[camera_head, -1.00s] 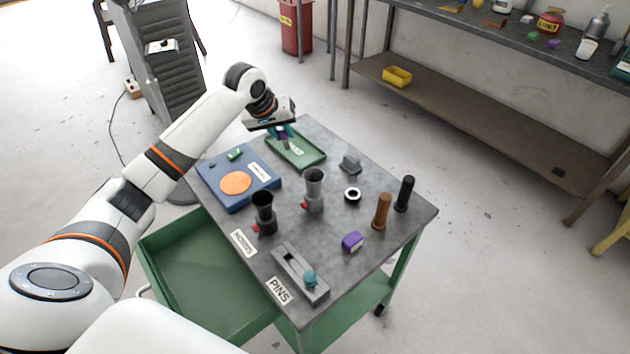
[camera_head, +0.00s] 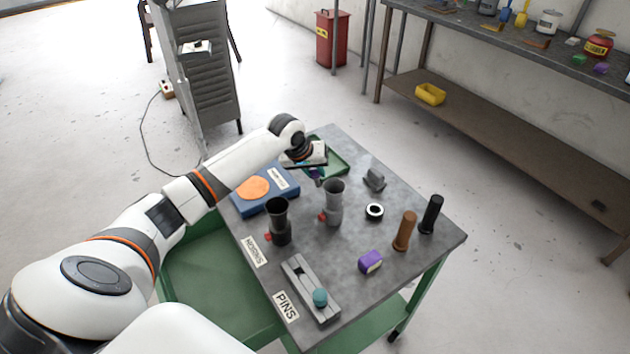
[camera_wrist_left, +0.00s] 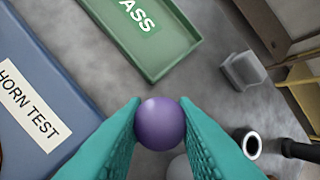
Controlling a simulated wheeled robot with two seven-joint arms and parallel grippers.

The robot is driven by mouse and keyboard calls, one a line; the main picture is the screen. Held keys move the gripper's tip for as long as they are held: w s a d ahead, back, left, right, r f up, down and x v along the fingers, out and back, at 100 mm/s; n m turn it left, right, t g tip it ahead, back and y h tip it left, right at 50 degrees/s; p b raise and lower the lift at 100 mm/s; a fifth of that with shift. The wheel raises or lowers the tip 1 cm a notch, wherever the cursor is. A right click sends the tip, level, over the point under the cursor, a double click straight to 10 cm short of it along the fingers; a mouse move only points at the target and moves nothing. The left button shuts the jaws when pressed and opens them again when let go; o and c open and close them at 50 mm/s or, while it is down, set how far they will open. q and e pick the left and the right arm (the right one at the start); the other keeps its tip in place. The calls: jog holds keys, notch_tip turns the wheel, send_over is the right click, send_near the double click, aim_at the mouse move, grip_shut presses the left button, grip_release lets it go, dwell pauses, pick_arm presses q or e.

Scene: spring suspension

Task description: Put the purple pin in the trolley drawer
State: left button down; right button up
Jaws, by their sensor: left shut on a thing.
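The purple pin shows as a round purple head (camera_wrist_left: 160,123) in the left wrist view, between the teal fingertips of my left gripper (camera_wrist_left: 160,108). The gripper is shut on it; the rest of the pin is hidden. In the head view my left gripper (camera_head: 318,180) is over the table by the near edge of the green tray, and the pin cannot be made out there. The trolley's green drawer (camera_head: 215,285) is pulled out at the left side, below the tabletop, and its visible floor is bare. My right gripper is not in view.
Brown and black upright handles stand at right.

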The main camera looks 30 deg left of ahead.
pick_arm(q)
jog(key=shift+f, duration=1.8)
jog(key=c, duration=1.2)
grip_release()
jog(key=shift+f, duration=0.1)
jog(key=shift+o, duration=0.2)
